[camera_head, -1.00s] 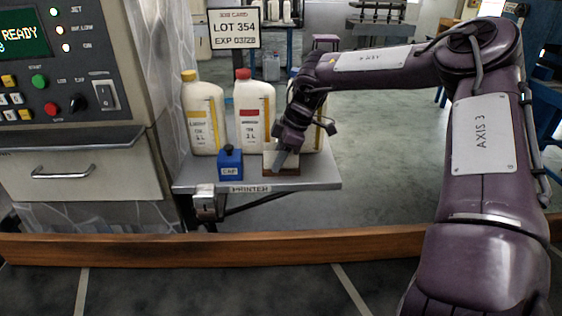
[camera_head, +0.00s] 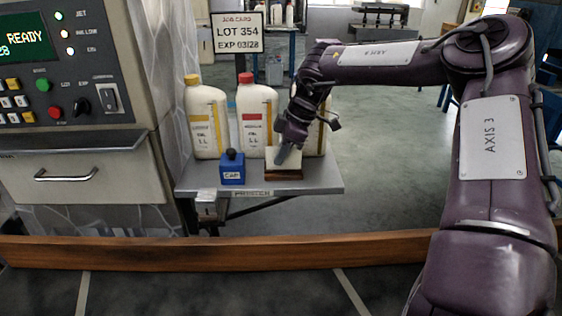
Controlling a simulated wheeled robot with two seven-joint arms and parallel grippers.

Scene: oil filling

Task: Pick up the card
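A small cream card (camera_head: 291,160) stands in a brown wooden holder (camera_head: 283,175) on the right part of the grey shelf. My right gripper (camera_head: 284,152) reaches down from the upper right, its fingertips at the card. One finger shows in front of the card. The other finger is hidden, so I cannot tell whether it is closed on the card. A job card sign (camera_head: 239,33) reading "LOT 354 EXP 03/28" stands behind the bottles. My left gripper is not in view.
A control panel (camera_head: 62,75) is at left. A wooden rail (camera_head: 200,253) crosses in front.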

